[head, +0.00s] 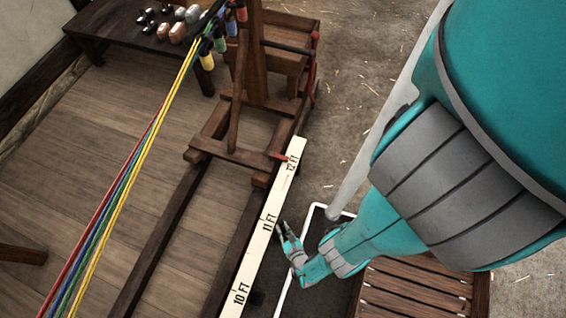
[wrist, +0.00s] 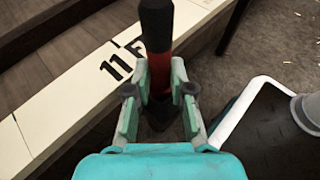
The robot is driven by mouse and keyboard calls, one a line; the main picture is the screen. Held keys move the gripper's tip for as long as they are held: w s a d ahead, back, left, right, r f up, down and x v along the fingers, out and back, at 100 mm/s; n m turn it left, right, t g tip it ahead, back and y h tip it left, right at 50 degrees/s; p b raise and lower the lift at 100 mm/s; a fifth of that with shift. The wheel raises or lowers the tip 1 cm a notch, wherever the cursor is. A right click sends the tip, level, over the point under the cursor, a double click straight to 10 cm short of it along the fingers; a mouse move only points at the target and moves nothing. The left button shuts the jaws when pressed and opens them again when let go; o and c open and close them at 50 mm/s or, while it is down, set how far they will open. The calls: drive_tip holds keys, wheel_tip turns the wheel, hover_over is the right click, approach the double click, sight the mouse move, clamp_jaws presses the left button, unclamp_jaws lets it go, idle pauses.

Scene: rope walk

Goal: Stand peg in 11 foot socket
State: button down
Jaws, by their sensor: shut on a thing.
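My gripper (wrist: 158,88) is shut on a peg (wrist: 158,45) with a dark end and a red band, in the wrist view. In the head view my gripper (head: 284,238) is just right of the white marked board, near its 11 FT mark (head: 268,223). That mark (wrist: 120,62) also shows left of the peg in the wrist view. A dark part shows between and below the fingers; I cannot tell whether it is peg or socket. The 11 foot socket is not clearly visible. A red peg (head: 281,157) is by the 12 FT mark.
The white board (head: 252,255) runs along a dark wooden frame (head: 160,240). Coloured ropes (head: 130,180) stretch at left. A white-rimmed dark tray (head: 318,212) and a slatted wooden crate (head: 415,290) are at right. A bench (head: 100,22) holds small items.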

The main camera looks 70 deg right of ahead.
drive_tip(key=c, duration=0.9)
unclamp_jaws()
drive_tip(key=shift+c, duration=0.2)
drive_tip(key=shift+r, duration=0.15)
wheel_tip(320, 180, up, 10)
idle(0.9)
drive_tip(key=shift+s+f, duration=0.1)
drive_tip(key=shift+f, duration=0.1)
